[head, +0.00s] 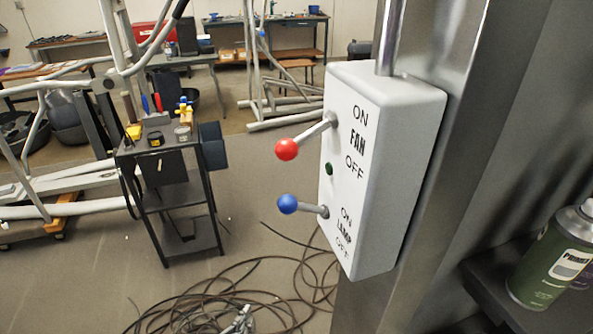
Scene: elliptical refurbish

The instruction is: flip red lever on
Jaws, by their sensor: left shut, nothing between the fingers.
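The red lever (287,149) sticks out from the left side of a white switch box (386,165). Its red ball is lower than its pivot, so it slopes down and outward. The box front reads ON, FAN, OFF beside this lever, with ON above and OFF below. My left gripper (240,321) shows only in part at the bottom edge, below and to the left of the box. It is shut and empty, apart from the lever. My right gripper is not in view.
A blue-ball lever (288,204) sits below the red one, beside ON, LAMP, OFF. A green button (329,169) lies between them. A metal post (440,120) backs the box. A green spray can (551,258) stands at right. Cables (250,291) lie on the floor. A black cart (170,190) stands left.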

